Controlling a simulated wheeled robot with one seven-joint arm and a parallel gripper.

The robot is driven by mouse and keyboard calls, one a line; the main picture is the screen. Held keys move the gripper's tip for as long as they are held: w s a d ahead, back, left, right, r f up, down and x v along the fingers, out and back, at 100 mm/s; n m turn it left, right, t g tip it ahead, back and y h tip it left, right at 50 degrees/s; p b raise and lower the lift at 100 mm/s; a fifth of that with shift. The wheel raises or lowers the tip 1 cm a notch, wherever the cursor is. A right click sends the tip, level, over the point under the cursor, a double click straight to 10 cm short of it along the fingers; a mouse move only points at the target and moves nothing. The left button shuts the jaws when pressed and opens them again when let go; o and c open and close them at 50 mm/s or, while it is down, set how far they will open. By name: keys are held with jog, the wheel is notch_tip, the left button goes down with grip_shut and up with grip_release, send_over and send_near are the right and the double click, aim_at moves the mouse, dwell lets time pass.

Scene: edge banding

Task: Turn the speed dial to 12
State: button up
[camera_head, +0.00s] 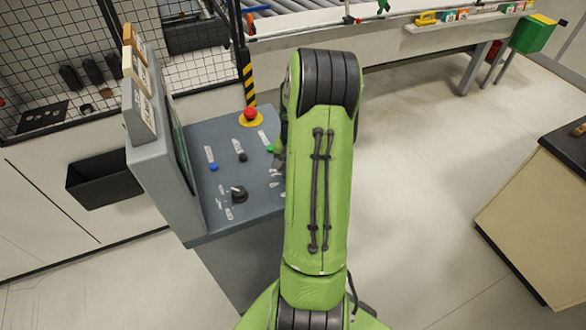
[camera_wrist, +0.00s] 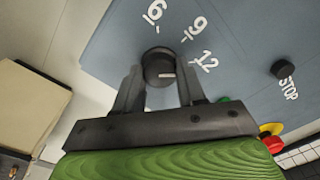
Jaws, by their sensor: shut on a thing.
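In the wrist view the black round dial (camera_wrist: 159,66) sits on the blue-grey panel between the two dark fingers of my gripper (camera_wrist: 158,88). The fingers are shut on it, one on each side. A short white mark on the dial points to the right in the picture, roughly toward the side of the printed "12" (camera_wrist: 204,62); exact alignment is hard to tell. Other printed numbers curve above the dial. In the head view my green arm hides this dial and most of my gripper. The control panel (camera_head: 255,205) shows left of the arm.
The console also carries a red emergency stop (camera_head: 250,114) on yellow, a blue button (camera_head: 214,167), a black knob (camera_head: 238,193) and a screen housing (camera_head: 150,130). The wrist view shows a black "STOP" knob (camera_wrist: 283,68). Open floor (camera_head: 420,170) lies to the right.

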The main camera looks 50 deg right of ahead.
jog(key=o, duration=1.1)
jog(key=shift+c, duration=0.2)
notch_tip(320, 180, up, 16)
jog(key=p, duration=0.1)
jog(key=shift+s, duration=0.25)
jog(key=shift+d+f, duration=0.1)
jog(key=shift+f, duration=0.05)
jog(key=w+a+r+n+t+h, duration=0.1)
jog(key=a+r+n, duration=0.2)
jog(key=a, duration=0.5)
jog(key=w+a+r+n+t+h, duration=0.1)
jog(key=a+r+n, duration=0.2)
jog(key=a, duration=0.5)
jog(key=s+a+n+t+y, duration=0.1)
jog(key=s+a+n, duration=0.2)
jog(key=s+a, duration=0.2)
jog(key=s+a+f+n+t+b, duration=0.1)
jog(key=s+a+n, duration=0.3)
jog(key=a, duration=0.5)
jog(key=shift+s+a+f+n+t+y, duration=0.3)
jog(key=shift+s+a+t+y, duration=0.1)
jog(key=shift+s+t, duration=0.25)
